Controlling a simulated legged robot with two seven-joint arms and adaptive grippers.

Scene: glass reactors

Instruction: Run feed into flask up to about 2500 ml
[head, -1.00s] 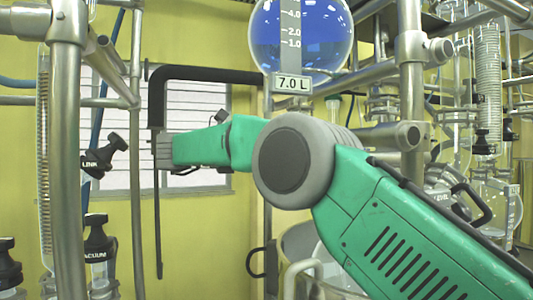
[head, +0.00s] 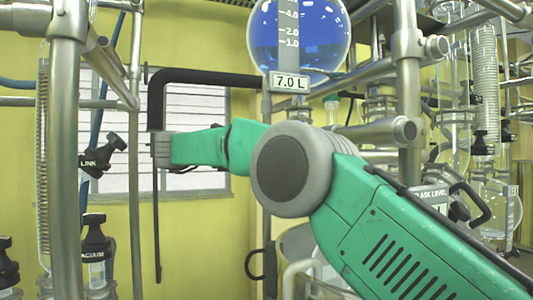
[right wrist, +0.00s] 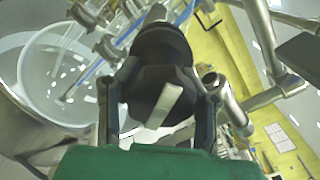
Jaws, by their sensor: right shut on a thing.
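A round glass vessel of blue liquid (head: 325,40) hangs at the top of the head view. Its scale (head: 291,30) shows 1.0, 2.0 and 4.0, and a label below (head: 290,82) reads 7.0 L. The vessel's top is cut off. My right gripper (right wrist: 157,95) is shut on a black knob (right wrist: 160,50) with a pale stripe in the right wrist view. In the head view my green right arm crosses the middle, and I cannot make out its fingers. A level panel (head: 433,195), partly hidden, reads "ASK LEVEL". My left gripper is not in view.
Steel posts (head: 68,150) and rails frame the left. Black valves labelled LINK (head: 103,158) and VACUUM (head: 95,235) stand there. A large open vessel (right wrist: 55,80) lies left of my gripper in the wrist view. A round glass flask (head: 500,205) is at the right.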

